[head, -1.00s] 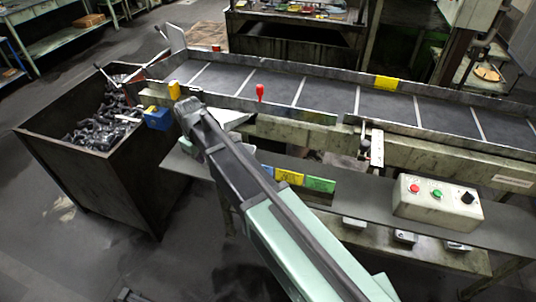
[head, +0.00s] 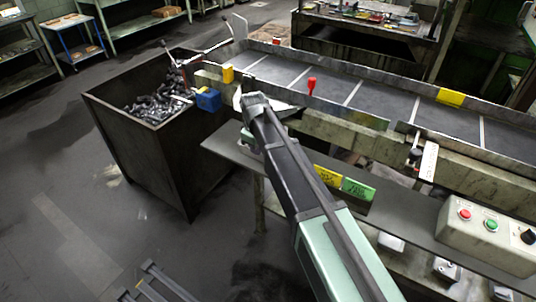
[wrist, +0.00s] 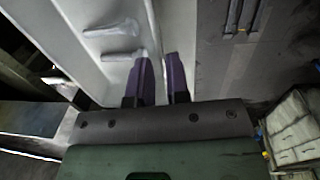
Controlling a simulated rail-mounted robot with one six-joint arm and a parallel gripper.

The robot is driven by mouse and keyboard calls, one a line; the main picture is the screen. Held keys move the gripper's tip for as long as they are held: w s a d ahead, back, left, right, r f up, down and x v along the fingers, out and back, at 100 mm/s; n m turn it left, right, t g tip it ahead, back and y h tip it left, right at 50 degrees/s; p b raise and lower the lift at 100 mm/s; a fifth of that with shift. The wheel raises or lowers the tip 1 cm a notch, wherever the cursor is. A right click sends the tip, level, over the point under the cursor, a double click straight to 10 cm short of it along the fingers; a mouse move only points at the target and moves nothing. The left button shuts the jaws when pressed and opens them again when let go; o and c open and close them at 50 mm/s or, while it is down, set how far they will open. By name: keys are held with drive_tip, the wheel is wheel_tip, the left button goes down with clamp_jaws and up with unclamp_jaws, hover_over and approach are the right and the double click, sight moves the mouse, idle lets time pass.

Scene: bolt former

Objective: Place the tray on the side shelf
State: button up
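In the wrist view a pale metal tray (wrist: 85,22) fills the upper left, with two light bolt-like pieces (wrist: 112,30) in it. The two dark purple fingers of my gripper (wrist: 160,75) stand on either side of its upright wall. The gap between them is narrow, and I cannot tell whether they press on the wall.
A dark bin of metal parts (head: 140,150) stands left of the shelf. A button box (head: 488,232) stands at right. Dark rails (head: 165,282) lie on the floor; the left floor is clear.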

sight(259, 159)
wheel_tip(259, 159, down, 5)
drive_tip(key=b, duration=0.3)
drive_tip(key=shift+w+d+b, duration=0.15)
drive_tip(key=shift+b, duration=0.2)
drive_tip(key=shift+r, duration=0.3)
clamp_jaws()
drive_tip(key=shift+r+p, duration=0.1)
drive_tip(key=shift+p, duration=0.2)
